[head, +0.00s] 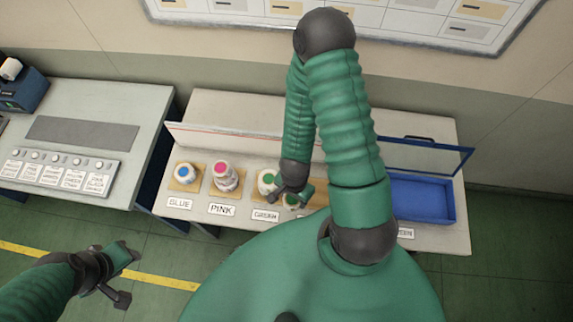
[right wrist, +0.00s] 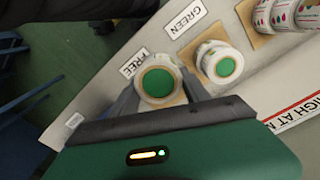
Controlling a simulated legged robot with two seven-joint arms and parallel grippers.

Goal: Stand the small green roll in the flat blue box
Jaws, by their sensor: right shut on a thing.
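My right gripper (head: 300,194) is shut on a small white roll with a green end (right wrist: 158,82). In the right wrist view its fingers lie on both sides of the roll, over a tan pad beside the FREE label. I cannot tell whether the roll is lifted. It shows partly in the head view (head: 291,201). Another green-ended roll (right wrist: 222,64) stands on the pad by the GREEN label, also in the head view (head: 267,182). The flat blue box (head: 425,218) sits at the table's right end and looks empty. My left gripper (head: 118,277) is open and empty, off the table.
A blue-ended roll (head: 184,173) and a stack of pink-ended rolls (head: 225,177) stand left of the green one. A long low white panel (head: 225,140) runs behind them. A framed dark panel (head: 425,157) stands behind the box. My right arm hides the table's middle.

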